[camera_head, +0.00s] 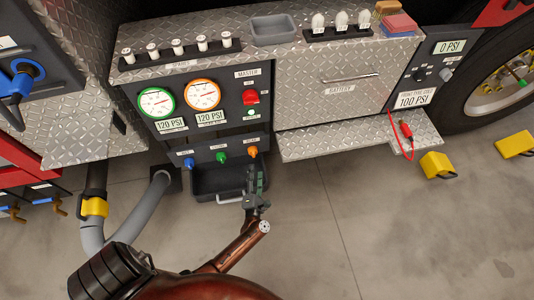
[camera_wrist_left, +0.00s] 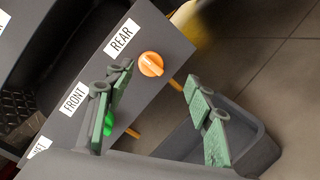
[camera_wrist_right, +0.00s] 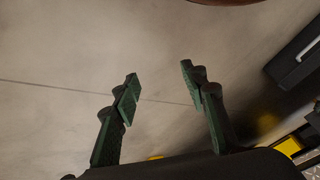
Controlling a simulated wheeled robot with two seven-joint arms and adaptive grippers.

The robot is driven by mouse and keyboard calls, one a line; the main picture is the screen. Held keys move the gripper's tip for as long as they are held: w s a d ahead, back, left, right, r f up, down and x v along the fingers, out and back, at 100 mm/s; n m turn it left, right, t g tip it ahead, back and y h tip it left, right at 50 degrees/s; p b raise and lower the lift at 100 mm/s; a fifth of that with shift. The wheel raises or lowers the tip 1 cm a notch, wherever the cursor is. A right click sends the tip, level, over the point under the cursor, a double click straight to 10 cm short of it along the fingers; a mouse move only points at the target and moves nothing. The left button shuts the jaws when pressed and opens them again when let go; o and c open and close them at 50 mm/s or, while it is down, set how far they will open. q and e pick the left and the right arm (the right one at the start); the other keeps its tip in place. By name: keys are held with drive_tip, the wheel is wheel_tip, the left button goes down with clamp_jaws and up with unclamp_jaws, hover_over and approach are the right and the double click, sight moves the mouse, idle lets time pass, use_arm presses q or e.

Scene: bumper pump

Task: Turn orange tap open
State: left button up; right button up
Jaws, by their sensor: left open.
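The orange tap (camera_head: 252,152) is a small knob on the lower grey panel, at the right of a row with a blue tap (camera_head: 189,163) and a green tap (camera_head: 221,156). In the left wrist view the orange tap (camera_wrist_left: 151,64) sits under the REAR label, ahead of and between the fingers. My left gripper (camera_head: 254,176) is open and empty, just below the orange tap and apart from it. Its fingers (camera_wrist_left: 160,95) show spread in the left wrist view. My right gripper (camera_wrist_right: 160,85) is open and empty over bare floor; it is not in the head view.
A dark tray (camera_head: 205,182) is below the taps, close to my left gripper. A diamond-plate shelf (camera_head: 350,138) juts out to the right. A grey hose (camera_head: 150,200) runs at the left. The floor on the right is mostly clear, with yellow chocks (camera_head: 437,165).

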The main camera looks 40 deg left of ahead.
sight(254, 156)
use_arm(q)
drive_tip(key=w+a+n+y+b, duration=0.1)
drive_tip(key=w+a+n+b, duration=0.1)
drive_tip(key=w+a, duration=0.1)
drive_tip(key=w+a+n+g+y+b, duration=0.1)
drive_tip(key=w+a+n+b, duration=0.1)
drive_tip(key=w+a+n, duration=0.1)
drive_tip(key=shift+w+a+f+n+g, duration=0.1)
drive_tip(key=shift+a+n+g, duration=0.1)
drive_tip(key=shift+n+g, duration=0.1)
drive_tip(key=shift+w+a, duration=0.4)
use_arm(e)
drive_tip(key=w+t, duration=0.1)
drive_tip(key=w+f+t, duration=0.1)
drive_tip(key=w, duration=0.1)
drive_tip(key=shift+a, duration=0.15)
use_arm(q)
drive_tip(key=shift+c, duration=0.7)
drive_tip(key=c, duration=1)
